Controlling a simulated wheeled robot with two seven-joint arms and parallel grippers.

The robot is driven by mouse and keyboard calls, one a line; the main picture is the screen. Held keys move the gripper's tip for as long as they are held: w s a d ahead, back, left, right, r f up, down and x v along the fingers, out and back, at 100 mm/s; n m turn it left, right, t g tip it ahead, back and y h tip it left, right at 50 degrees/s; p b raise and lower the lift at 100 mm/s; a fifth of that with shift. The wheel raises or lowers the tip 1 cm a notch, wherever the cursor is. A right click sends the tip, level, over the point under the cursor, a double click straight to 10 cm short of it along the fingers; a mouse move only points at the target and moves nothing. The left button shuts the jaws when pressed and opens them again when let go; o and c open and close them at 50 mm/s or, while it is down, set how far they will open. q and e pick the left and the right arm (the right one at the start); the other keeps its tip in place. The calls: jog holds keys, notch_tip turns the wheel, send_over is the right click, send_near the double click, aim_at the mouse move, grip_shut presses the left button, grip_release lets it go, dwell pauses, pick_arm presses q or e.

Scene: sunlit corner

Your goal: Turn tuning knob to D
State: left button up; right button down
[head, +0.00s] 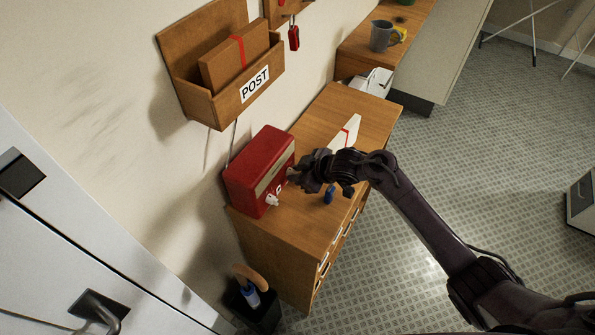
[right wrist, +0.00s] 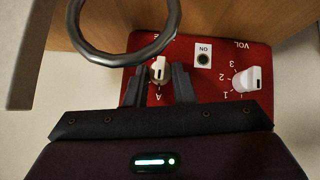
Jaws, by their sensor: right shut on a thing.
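A red radio (head: 258,172) stands on the wooden cabinet against the wall. Its front shows upside down in the right wrist view, with a red panel (right wrist: 215,105). The white tuning knob (right wrist: 158,68) sits between the fingers of my right gripper (right wrist: 158,88), which is shut on it. A letter A shows beside the knob; the other letters are mostly hidden. I cannot tell which letter the knob points to. In the head view my right gripper (head: 293,177) is at the radio's front and hides the tuning knob. My left gripper is not in view.
A white volume knob (right wrist: 246,80) and an ON button (right wrist: 203,59) are beside the fingers. A grey ring (right wrist: 76,38) crosses the wrist view. A POST box (head: 228,103) hangs above.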

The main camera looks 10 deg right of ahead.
jog(key=shift+w+d+r+g+p, duration=0.1)
jog(key=shift+r+g+p, duration=0.15)
jog(key=shift+g+p, duration=0.1)
jog(key=shift+w+f+m+g+y, duration=0.1)
jog(key=shift+m+g+y, duration=0.15)
jog(key=shift+m+y, duration=0.15)
jog(key=shift+w+d+f+m+g+y, duration=0.1)
jog(key=shift+f+m+g+y, duration=0.15)
jog(key=shift+m+g+y, duration=0.25)
jog(key=shift+g+b, duration=0.4)
jog(key=shift+b, duration=0.3)
jog(key=shift+m+y, duration=0.3)
jog(key=shift+y, duration=0.1)
jog(key=c, duration=1.2)
grip_release()
jog(key=shift+c, duration=0.2)
jog(key=shift+d, duration=0.1)
